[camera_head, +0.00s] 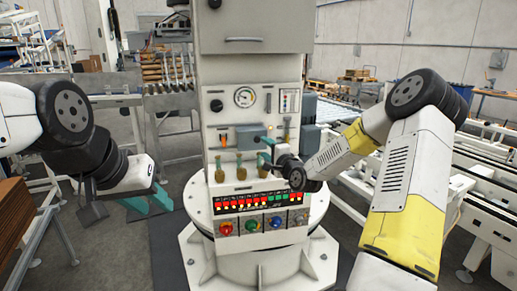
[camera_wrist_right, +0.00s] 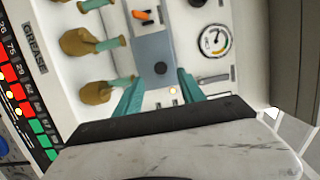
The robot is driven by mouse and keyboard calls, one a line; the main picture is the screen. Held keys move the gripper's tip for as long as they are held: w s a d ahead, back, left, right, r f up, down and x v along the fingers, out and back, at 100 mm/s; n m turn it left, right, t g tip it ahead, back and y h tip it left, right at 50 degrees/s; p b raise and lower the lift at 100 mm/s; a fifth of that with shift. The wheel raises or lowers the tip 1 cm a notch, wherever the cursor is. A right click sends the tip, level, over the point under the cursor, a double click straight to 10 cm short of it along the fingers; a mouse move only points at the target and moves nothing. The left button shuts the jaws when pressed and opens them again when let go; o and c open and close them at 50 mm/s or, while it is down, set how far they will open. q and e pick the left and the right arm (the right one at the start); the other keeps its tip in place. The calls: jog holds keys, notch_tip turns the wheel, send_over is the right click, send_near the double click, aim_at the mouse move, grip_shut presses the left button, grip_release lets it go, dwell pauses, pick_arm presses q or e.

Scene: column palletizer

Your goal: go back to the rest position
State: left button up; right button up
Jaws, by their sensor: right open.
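The white control column (camera_head: 207,110) stands in the middle of the head view. My right gripper (camera_head: 266,152) is in front of its panel, beside a blue-grey box (camera_head: 249,137). In the right wrist view, the teal fingers of this gripper (camera_wrist_right: 160,88) are apart, with the blue-grey box (camera_wrist_right: 152,50) and its black knob beyond them. Nothing is held between them; I cannot tell whether they touch the panel. My left gripper (camera_head: 148,202) hangs at the left, clear of the column, with its teal fingers apart and empty.
The panel carries a gauge (camera_head: 244,97), several brass-coloured handles (camera_head: 241,170), a lit indicator strip (camera_head: 259,200) and coloured knobs (camera_head: 252,224). An orange lever (camera_wrist_right: 143,15) shows in the wrist view. Conveyor frames (camera_head: 487,196) stand right; stacked brown sheets (camera_head: 14,212) are at left.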

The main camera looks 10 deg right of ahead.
jog(key=shift+a, duration=0.1)
jog(key=s+r+n+g+h, duration=0.1)
jog(key=s+n, duration=0.4)
jog(key=s, duration=0.8)
jog(key=s+r+n+g+h, duration=0.1)
jog(key=s+r+n+g, duration=0.3)
jog(key=s, duration=1)
jog(key=s+r+n+g+h, duration=0.1)
jog(key=s+n+g, duration=0.5)
jog(key=s, duration=0.7)
jog(key=shift+v, duration=0.95)
jog(key=shift+w+r, duration=0.1)
jog(key=shift+w, duration=0.1)
